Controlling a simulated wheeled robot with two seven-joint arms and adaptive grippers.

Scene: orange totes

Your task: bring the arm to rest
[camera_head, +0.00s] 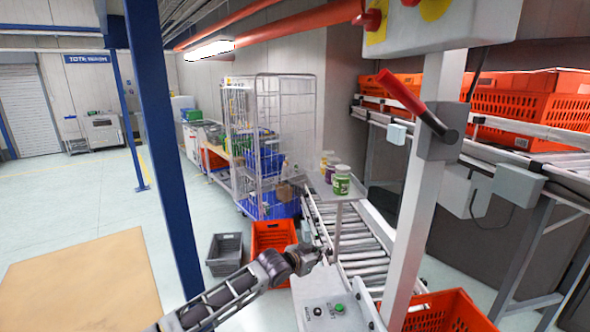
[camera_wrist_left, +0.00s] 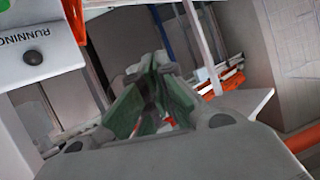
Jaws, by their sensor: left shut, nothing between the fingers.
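My left arm (camera_head: 225,295) comes in from the bottom left in the head view. Its gripper (camera_head: 325,252) is over the near end of the roller conveyor, close to the white control box (camera_head: 330,310). In the left wrist view the gripper's fingers (camera_wrist_left: 158,65) show greenish inner pads. The fingers are shut and hold nothing. I cannot tell from these views how far the gripper is from the box. My right gripper is not in view.
The control box has a green button (camera_head: 339,308). Jars (camera_head: 341,182) stand on a small shelf beyond. Orange totes (camera_head: 272,238) and a grey tote (camera_head: 224,250) stand on the floor. A grey post (camera_head: 425,170) with a red lever rises at right.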

